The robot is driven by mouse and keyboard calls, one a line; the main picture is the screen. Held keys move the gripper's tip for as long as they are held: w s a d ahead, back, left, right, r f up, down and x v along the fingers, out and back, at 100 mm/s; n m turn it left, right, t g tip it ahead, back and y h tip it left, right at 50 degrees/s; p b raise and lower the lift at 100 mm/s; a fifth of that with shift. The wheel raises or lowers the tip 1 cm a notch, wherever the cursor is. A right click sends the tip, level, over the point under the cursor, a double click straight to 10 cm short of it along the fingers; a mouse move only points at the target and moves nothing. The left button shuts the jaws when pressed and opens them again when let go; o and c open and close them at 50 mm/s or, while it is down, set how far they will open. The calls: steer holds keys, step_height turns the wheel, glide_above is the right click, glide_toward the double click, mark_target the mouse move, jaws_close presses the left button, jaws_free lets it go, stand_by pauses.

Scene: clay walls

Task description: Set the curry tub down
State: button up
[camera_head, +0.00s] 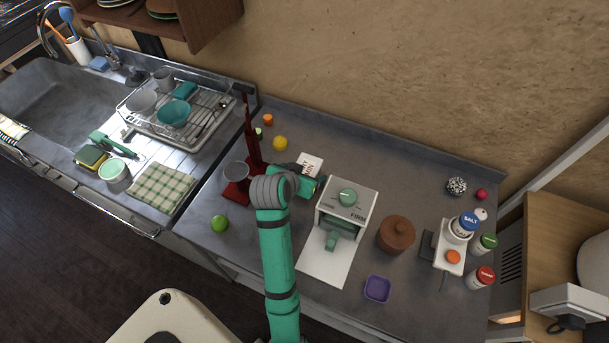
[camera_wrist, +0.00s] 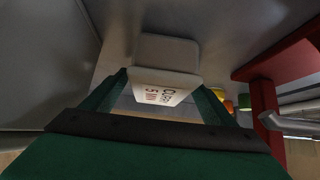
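The curry tub (camera_head: 311,165) is white with a printed label and is at the back of the counter, left of the white press-like box. In the wrist view the tub (camera_wrist: 166,56) is between my fingers, its label reading "CURRY 5 MIN". My green gripper (camera_head: 310,182) is at the tub's near side, partly hidden by my wrist. In the wrist view the fingers (camera_wrist: 165,102) lie along both sides of the tub and look shut on it. I cannot tell whether its base touches the counter.
A dark red stand (camera_head: 251,135) rises just left of my gripper. The white box with a green knob (camera_head: 347,197) is close on the right. A brown pot (camera_head: 396,234), a purple dish (camera_head: 377,289) and a jar rack (camera_head: 447,253) are farther right. The counter behind the box is clear.

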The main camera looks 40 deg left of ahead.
steer(key=c, duration=1.4)
steer(key=shift+r, duration=0.1)
